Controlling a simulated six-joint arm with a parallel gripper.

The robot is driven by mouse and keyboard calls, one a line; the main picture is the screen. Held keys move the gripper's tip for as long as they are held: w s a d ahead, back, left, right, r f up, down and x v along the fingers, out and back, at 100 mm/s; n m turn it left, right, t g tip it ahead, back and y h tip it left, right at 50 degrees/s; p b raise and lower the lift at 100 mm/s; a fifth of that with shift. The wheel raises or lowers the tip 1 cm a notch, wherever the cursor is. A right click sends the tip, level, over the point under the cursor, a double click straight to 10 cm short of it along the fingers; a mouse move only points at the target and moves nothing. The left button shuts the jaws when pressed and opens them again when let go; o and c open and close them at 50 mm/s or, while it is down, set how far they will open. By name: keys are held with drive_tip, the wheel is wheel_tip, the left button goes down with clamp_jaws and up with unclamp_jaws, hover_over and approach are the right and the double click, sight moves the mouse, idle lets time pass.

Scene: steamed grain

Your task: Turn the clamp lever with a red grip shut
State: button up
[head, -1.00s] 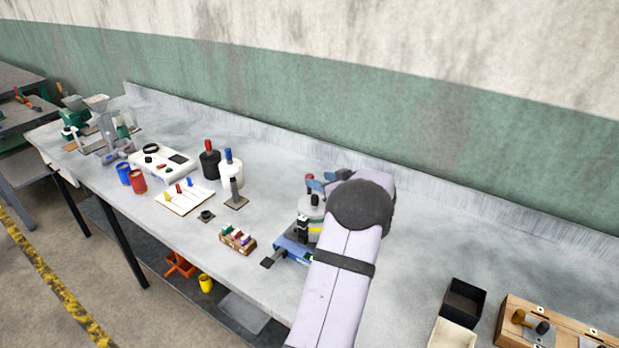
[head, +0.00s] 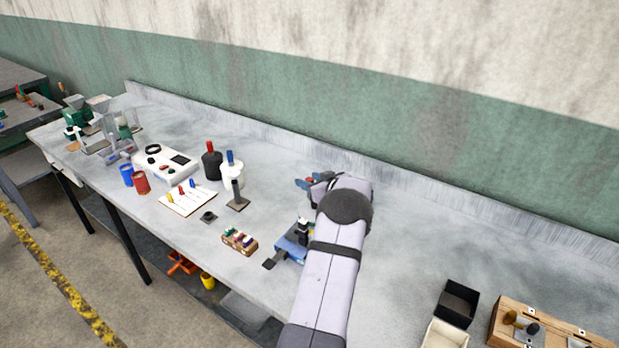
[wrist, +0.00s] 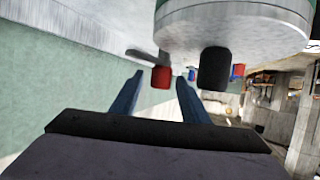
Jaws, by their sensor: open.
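In the wrist view, the clamp lever's red grip (wrist: 161,77) shows between the tips of my open gripper (wrist: 159,79), not held. Its grey lever arm (wrist: 148,57) runs off beside a round pale vessel (wrist: 235,28) with a green band. I cannot tell whether the red grip is level with the fingertips or a little beyond them. In the head view, my gripper's blue fingers (head: 303,184) are on the wall side of the blue-based device (head: 290,246). My arm hides most of that device and the red grip there.
A black knob (wrist: 214,68) hangs close to the right finger in the wrist view. A small block rack (head: 240,241) stands left of the device. Black (head: 457,303) and cream (head: 446,335) boxes stand to the right. The bench between is clear.

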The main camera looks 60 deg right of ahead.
drive_tip(key=shift+w, duration=0.1)
clamp_jaws()
drive_tip(key=b, duration=0.5)
drive_tip(key=shift+f+m+h, duration=0.3)
drive_tip(key=shift+f+h, duration=0.1)
drive_tip(key=m+g+h+b, duration=0.1)
drive_tip(key=b, duration=0.6)
drive_tip(key=shift+b, duration=0.4)
drive_tip(key=m+h+b, duration=0.1)
drive_tip(key=b, duration=0.2)
drive_tip(key=m+g+h+b, duration=0.1)
drive_tip(key=b, duration=0.2)
drive_tip(key=shift+r+g, duration=0.25)
drive_tip(key=shift+g, duration=0.05)
drive_tip(key=shift+r+m+g+h+b, duration=0.2)
drive_tip(key=shift+m+g+h+b, duration=0.8)
drive_tip(key=shift+m, duration=0.4)
unclamp_jaws()
